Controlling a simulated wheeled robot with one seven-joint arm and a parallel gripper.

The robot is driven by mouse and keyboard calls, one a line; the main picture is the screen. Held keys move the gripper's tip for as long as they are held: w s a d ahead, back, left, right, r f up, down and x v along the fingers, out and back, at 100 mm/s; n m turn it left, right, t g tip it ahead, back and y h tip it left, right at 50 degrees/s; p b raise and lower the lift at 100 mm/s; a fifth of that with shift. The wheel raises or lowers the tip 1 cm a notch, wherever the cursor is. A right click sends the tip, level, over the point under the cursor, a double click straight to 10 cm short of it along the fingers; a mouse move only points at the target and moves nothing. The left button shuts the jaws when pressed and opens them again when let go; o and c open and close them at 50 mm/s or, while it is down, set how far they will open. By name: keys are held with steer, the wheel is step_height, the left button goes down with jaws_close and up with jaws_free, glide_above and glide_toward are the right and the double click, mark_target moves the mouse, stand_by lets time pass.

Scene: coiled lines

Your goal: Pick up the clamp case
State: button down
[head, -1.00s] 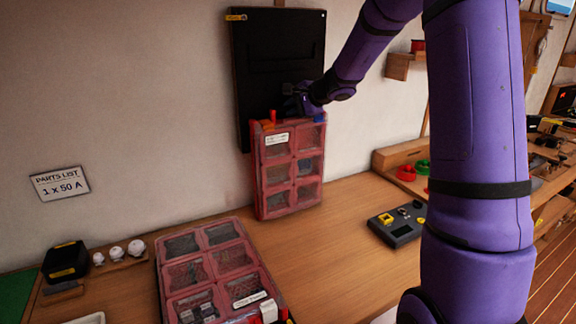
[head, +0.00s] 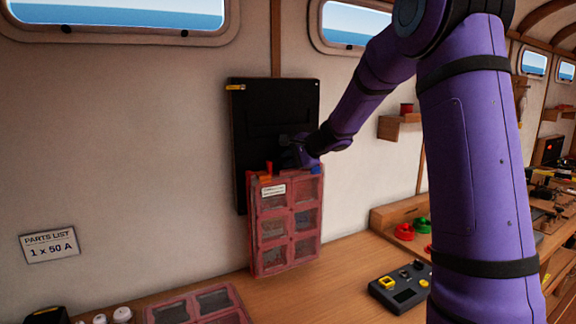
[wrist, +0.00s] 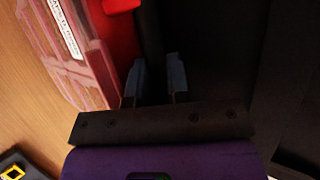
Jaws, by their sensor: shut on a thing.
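A red case with clear windowed compartments (head: 287,222) stands upright against the black wall panel (head: 270,115), with a white label, an orange latch and a blue latch along its top. The label's text is too small to read. My gripper (head: 292,153) is at the case's top edge, its fingers dark against the panel. In the wrist view my two fingertips (wrist: 156,78) point at the dark area beside the red case (wrist: 80,50). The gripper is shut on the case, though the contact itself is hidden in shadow.
A second red case (head: 205,305) lies flat on the wooden bench at the front. A dark meter box (head: 400,287) sits to the right, near green and red spools (head: 404,231). A parts list card (head: 49,245) hangs on the left wall.

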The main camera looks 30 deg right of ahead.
steer(key=s+a+r, duration=0.2)
steer(key=s+a, duration=0.1)
steer(key=s, duration=1.1)
steer(key=w+d+r, duration=0.1)
steer(key=d+r, duration=0.1)
steer(key=r, duration=0.7)
steer(key=w+d+r, duration=0.1)
steer(key=w+r, duration=0.1)
steer(key=r, duration=0.8)
steer(key=shift+w+f, duration=0.1)
steer(key=shift+w, duration=5.8)
